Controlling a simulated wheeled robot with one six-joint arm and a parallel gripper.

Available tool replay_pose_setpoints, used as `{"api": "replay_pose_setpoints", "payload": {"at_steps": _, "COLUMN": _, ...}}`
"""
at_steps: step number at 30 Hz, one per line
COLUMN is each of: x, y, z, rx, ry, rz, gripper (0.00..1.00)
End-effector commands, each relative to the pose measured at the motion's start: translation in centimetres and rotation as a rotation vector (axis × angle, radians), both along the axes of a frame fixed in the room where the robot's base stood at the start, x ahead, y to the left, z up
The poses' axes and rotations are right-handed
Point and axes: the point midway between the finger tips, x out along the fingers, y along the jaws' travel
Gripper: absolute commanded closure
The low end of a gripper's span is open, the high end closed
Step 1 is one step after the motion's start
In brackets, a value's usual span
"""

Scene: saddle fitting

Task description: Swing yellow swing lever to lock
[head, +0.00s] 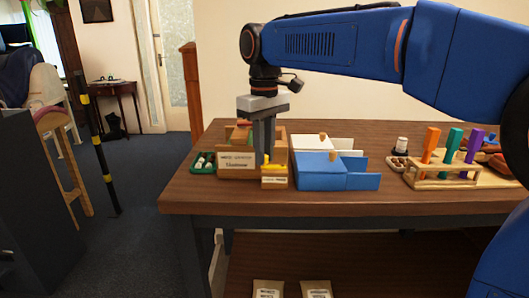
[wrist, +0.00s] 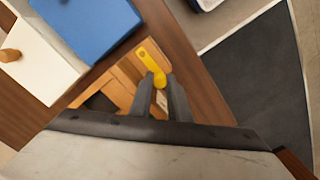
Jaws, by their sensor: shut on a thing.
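The yellow swing lever (head: 277,168) lies on top of a small labelled wooden block (head: 275,182) at the table's front. In the wrist view the lever (wrist: 145,57) is a flat arm with a hole at its far end and a rounded knob at the near end. My gripper (head: 264,160) points down over the block. In the wrist view my gripper (wrist: 161,82) has its two fingers on either side of the knob, shut on it. The fingers hide part of the knob and of the block below.
A labelled wooden box (head: 237,166) stands just left of the lever. A blue box (head: 322,173) is close on the right, with a white box (head: 340,144) behind it. A green tray (head: 203,170) lies far left, a wooden rack (head: 458,180) with coloured handles far right.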

Motion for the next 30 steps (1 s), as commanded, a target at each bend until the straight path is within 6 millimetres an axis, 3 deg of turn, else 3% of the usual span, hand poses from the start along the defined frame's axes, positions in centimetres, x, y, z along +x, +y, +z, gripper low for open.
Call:
{"api": "replay_pose_setpoints", "payload": {"at_steps": 12, "x": 0.12, "y": -0.01, "z": 0.04, "rx": 0.001, "ry": -0.002, "rz": -0.010, "gripper": 1.00}}
{"api": "replay_pose_setpoints", "payload": {"at_steps": 13, "x": 0.13, "y": -0.01, "z": 0.05, "rx": 0.001, "ry": -0.002, "rz": -0.010, "gripper": 0.82}}
{"api": "replay_pose_setpoints", "payload": {"at_steps": 15, "x": 0.12, "y": -0.01, "z": 0.04, "rx": 0.001, "ry": -0.002, "rz": -0.010, "gripper": 0.65}}
{"api": "replay_pose_setpoints", "payload": {"at_steps": 30, "x": 0.17, "y": -0.08, "z": 0.01, "rx": -0.002, "ry": -0.003, "rz": -0.008, "gripper": 0.65}}
